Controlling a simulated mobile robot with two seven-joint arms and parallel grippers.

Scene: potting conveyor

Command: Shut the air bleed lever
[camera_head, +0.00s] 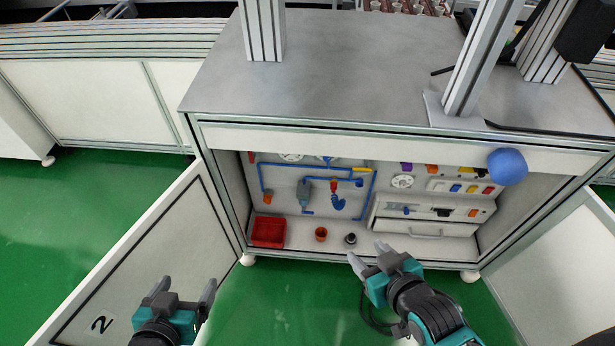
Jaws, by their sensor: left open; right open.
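Inside the open cabinet, blue piping (262,178) runs across the back panel with several small coloured fittings. A yellow handle (362,170) sits at the upper right of the pipes, and a red part (334,186) sits above a blue fitting (338,202). I cannot tell which of these is the air bleed lever, or how it is set. My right gripper (368,252) is open and empty in front of the cabinet's lower edge, apart from the pipes. My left gripper (187,287) is open and empty in front of the left door.
A drawer unit (425,228) stands at right. The left door (150,262) and right door (560,280) stand open. A blue ball (507,166) is at the upper right edge.

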